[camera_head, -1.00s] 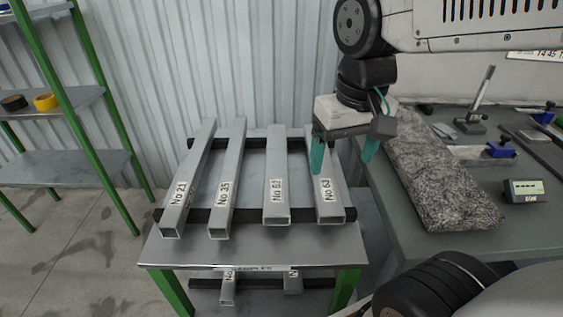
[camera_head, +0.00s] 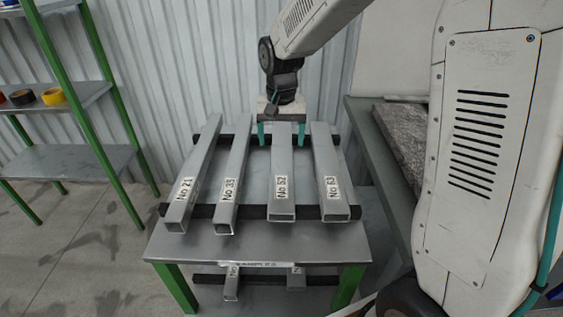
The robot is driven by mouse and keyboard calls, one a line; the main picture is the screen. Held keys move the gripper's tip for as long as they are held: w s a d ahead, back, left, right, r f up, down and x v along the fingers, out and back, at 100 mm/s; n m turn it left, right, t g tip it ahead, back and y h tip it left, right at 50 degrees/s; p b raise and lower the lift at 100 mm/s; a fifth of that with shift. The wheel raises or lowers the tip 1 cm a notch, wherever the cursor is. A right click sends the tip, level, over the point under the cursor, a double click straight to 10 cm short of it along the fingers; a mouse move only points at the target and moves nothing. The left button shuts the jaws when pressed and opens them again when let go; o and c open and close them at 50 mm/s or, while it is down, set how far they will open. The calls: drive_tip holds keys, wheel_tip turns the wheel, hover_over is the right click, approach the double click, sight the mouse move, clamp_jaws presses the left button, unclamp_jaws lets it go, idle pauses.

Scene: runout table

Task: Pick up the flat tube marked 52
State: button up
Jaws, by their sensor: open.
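The tube marked No 52 (camera_head: 281,188) is a grey square-section tube with an open near end and a white label. It lies third from the left on two dark crossbars on the table (camera_head: 190,244). My gripper (camera_head: 281,140) is open above the far part of this tube, with one teal finger to the left of it and one to the right. I cannot tell how far down beside the tube the fingertips reach.
Tubes No 21 (camera_head: 189,186) and No 35 (camera_head: 231,182) lie to the left; No 63 (camera_head: 331,185) lies close on the right. More tubes (camera_head: 231,287) sit on the lower shelf. A bench with a stone slab (camera_head: 405,140) stands at the right, a green-framed rack (camera_head: 90,101) at the left.

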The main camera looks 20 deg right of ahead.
sight(282, 157)
drive_tip(key=f, duration=0.6)
drive_tip(key=shift+s+f, duration=0.2)
drive_tip(key=shift+s, duration=0.05)
drive_tip(key=shift+c, duration=0.3)
drive_tip(key=c, duration=1.4)
drive_tip(key=shift+r, duration=0.1)
